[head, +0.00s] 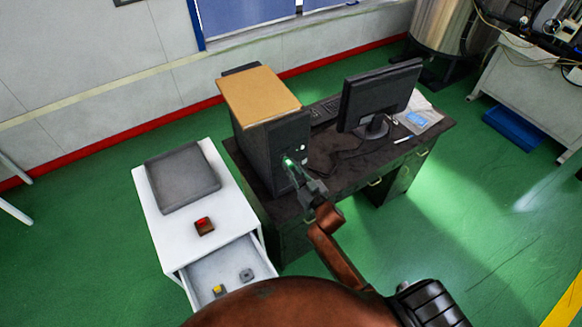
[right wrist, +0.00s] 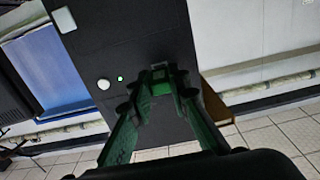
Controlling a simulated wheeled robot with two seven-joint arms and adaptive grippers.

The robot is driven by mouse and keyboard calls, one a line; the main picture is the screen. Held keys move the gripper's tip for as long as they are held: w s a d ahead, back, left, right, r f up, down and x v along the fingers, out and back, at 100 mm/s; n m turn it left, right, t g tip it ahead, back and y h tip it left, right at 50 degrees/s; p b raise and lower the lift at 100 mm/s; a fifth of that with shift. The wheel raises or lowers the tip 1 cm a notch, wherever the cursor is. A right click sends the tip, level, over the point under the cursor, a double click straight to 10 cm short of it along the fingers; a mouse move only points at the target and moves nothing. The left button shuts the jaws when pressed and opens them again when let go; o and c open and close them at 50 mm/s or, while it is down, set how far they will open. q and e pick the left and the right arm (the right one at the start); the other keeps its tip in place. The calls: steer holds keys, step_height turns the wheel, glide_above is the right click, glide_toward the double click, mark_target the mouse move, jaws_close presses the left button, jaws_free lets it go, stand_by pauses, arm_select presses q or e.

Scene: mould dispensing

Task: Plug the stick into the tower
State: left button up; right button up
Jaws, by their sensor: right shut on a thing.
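The tower (head: 291,141) is a tall black computer case standing on the dark desk. Its dark front panel (right wrist: 125,45) fills the middle of the right wrist view. My right gripper (head: 294,168) is at that front panel, below its white buttons. In the right wrist view its green-tinted fingers (right wrist: 161,84) are shut on the stick (right wrist: 160,89), a small block between the fingertips. The stick's far end is at or very near the panel; I cannot tell whether it is in a port. In the head view the fingers hide the stick. My left gripper is not in view.
A tan board (head: 258,95) lies on the tower. A monitor (head: 378,95) and keyboard (head: 323,110) are on the desk (head: 345,165). Left of it, a white cabinet (head: 150,212) bears a grey box (head: 182,177) and a small red-and-brown thing (head: 204,226); its open drawer (head: 232,262) holds small items.

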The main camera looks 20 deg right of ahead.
steer(key=shift+w+a, duration=0.1)
steer(key=shift+w, duration=0.7)
stand_by(1.0)
steer(key=o, duration=0.9)
steer(key=shift+c, duration=0.2)
steer(key=s+d, duration=0.1)
steer(key=s, duration=1.1)
steer(key=shift+d, duration=0.35)
steer(key=shift+f, duration=0.1)
